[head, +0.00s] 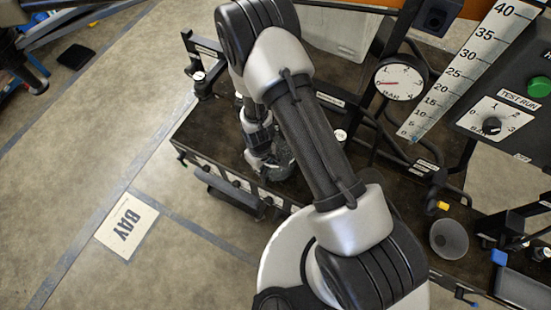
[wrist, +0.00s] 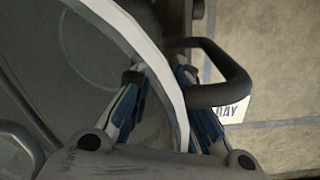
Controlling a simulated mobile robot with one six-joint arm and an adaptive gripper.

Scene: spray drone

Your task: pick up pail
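The pail, dark grey with a pale rim (wrist: 135,32), fills the left of the wrist view, and I look down into it. In the head view, part of the grey pail (head: 283,160) shows on the dark bench, largely covered by my arm. My gripper (wrist: 162,72) straddles the rim, one blue-padded finger inside the pail and the other outside. The fingertips are close to the wall. I cannot tell whether they press on it. In the head view, my gripper (head: 257,160) is down at the pail, mostly hidden.
A dark curved bar (wrist: 228,78) stands right of the outer finger. Floor with a BAY sign (head: 127,226) is open at left.

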